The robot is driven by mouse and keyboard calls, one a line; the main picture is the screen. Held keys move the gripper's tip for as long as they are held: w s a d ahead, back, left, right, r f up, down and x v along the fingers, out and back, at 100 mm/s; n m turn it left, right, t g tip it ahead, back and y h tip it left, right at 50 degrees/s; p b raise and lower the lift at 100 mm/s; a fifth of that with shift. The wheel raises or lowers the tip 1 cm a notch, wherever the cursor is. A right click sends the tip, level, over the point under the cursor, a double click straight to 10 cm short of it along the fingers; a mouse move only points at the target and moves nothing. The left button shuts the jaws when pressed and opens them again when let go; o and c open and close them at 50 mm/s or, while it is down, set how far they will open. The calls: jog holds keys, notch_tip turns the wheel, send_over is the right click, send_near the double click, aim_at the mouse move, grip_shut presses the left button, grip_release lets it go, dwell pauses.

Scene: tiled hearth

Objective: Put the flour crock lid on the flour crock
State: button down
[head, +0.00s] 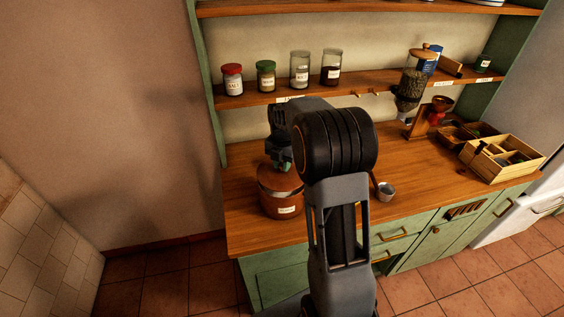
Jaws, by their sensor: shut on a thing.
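The flour crock (281,207) is a brown, round jar with a pale label on its front. It stands upright near the left front of the wooden counter. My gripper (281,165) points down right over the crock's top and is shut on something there. A reddish-brown round top, which looks like the flour crock lid (268,180), shows under the fingers at the crock's mouth. The fingers and my arm hide part of it, so I cannot tell whether it rests fully on the rim or is held just above it.
A small metal cup (386,190) stands right of my arm. A wooden box with compartments (502,158) and a red grinder (440,108) are farther right. Jars, including a red-lidded salt jar (233,82), line the shelf (270,98) behind my gripper. The counter's left end is clear.

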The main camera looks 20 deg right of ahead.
jog(key=shift+f, duration=0.65)
jog(key=shift+f+b, duration=0.95)
jog(key=shift+f, duration=0.05)
jog(key=c, duration=0.9)
grip_release()
jog(key=shift+r, duration=0.1)
notch_tip(320, 180, up, 14)
jog(key=shift+f+b, duration=0.1)
jog(key=shift+b, duration=0.3)
